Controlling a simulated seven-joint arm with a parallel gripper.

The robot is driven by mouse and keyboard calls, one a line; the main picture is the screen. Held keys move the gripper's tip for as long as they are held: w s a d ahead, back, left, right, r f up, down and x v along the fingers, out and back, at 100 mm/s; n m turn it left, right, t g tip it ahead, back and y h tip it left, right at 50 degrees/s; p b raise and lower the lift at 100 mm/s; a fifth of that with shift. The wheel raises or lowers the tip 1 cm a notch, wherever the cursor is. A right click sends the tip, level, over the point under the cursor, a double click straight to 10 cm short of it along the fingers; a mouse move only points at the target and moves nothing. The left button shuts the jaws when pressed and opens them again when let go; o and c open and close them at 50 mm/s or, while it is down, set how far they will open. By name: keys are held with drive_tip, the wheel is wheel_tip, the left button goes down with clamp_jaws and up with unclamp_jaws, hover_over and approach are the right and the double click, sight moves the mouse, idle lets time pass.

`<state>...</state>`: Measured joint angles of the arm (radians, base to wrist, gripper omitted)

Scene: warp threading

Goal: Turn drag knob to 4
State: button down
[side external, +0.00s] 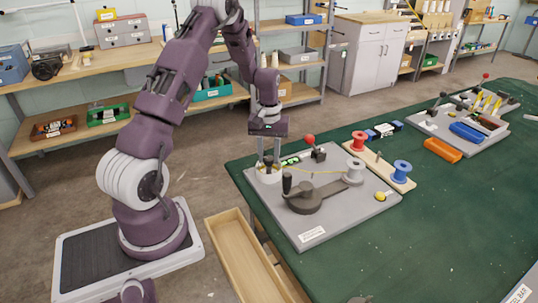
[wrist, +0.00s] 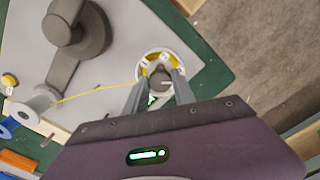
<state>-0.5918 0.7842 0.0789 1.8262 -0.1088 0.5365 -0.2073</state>
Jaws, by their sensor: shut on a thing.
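The drag knob (wrist: 158,76) is a grey post inside a round white dial (wrist: 141,70) with yellow areas and small white tags; the figures on the tags are too small to read. In the side external view the white dial (side external: 268,175) sits at the back left corner of the grey board (side external: 325,228). My gripper (side external: 269,164) points down over it, with its fingers shut on the knob. It also shows in the wrist view (wrist: 161,82), where the fingers hide part of the knob. The dial's pointer position cannot be told.
A dark crank arm (side external: 306,197) with an upright handle stands close in front. A yellow thread (wrist: 95,93) runs from a pale spool (side external: 354,171) towards the dial. A red-topped lever (side external: 316,150) stands to the right. A wooden tray (side external: 247,262) lies below the table's left edge.

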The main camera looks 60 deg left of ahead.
sight(268, 158)
drive_tip(key=m, duration=0.4)
drive_tip(key=shift+a, duration=0.1)
drive_tip(key=shift+r+m, duration=0.1)
drive_tip(key=shift+m, duration=2.3)
drive_tip(key=c, duration=1)
unclamp_jaws()
drive_tip(key=shift+c, duration=0.2)
wheel_tip(268, 158, up, 7)
drive_tip(key=shift+r, duration=0.1)
